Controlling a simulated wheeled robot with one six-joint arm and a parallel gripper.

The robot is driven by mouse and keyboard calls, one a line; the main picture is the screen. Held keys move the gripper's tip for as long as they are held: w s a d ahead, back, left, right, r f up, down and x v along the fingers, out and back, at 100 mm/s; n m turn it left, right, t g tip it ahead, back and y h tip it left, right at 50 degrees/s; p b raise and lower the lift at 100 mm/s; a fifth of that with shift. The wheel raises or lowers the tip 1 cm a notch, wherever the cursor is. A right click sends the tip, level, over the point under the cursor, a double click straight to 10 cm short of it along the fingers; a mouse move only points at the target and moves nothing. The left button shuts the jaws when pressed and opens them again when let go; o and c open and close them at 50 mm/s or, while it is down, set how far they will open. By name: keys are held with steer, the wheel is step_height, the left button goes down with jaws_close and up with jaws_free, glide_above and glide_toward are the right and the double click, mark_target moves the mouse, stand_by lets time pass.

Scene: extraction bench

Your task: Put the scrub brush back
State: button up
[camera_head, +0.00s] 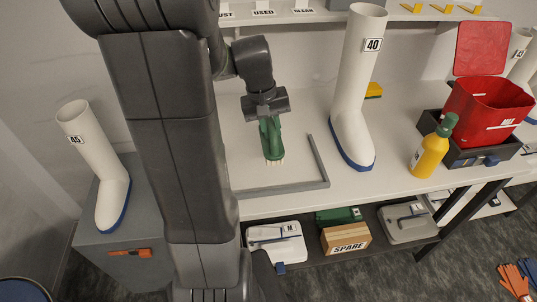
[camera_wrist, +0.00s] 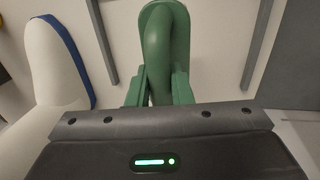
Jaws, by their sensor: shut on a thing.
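A green scrub brush (camera_head: 273,148) with pale bristles hangs from my gripper (camera_head: 268,118) in the head view. In the wrist view the brush's green handle (camera_wrist: 165,50) runs between the two green fingers of my gripper (camera_wrist: 158,88), which is shut on it. The brush is inside a grey-edged area (camera_head: 296,187) on the white bench, bristles down. I cannot tell whether the bristles touch the surface.
A white boot marked 40 (camera_head: 355,100) stands right of the grey edging, close by. Further right are a yellow bottle with a green cap (camera_head: 431,152) and a red bin (camera_head: 486,108) in a dark tray. Another white boot (camera_head: 99,165) stands at left. A shelf (camera_head: 300,17) runs behind.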

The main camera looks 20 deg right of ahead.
mark_target(263, 140)
step_height(263, 140, down, 8)
steer(key=shift+f, duration=0.1)
steer(key=o, duration=0.9)
steer(key=r, duration=0.4)
steer(key=a+r, duration=0.1)
steer(key=r, duration=0.3)
steer(key=a+r, duration=0.1)
steer(key=r, duration=0.3)
steer(key=shift+w, duration=0.25)
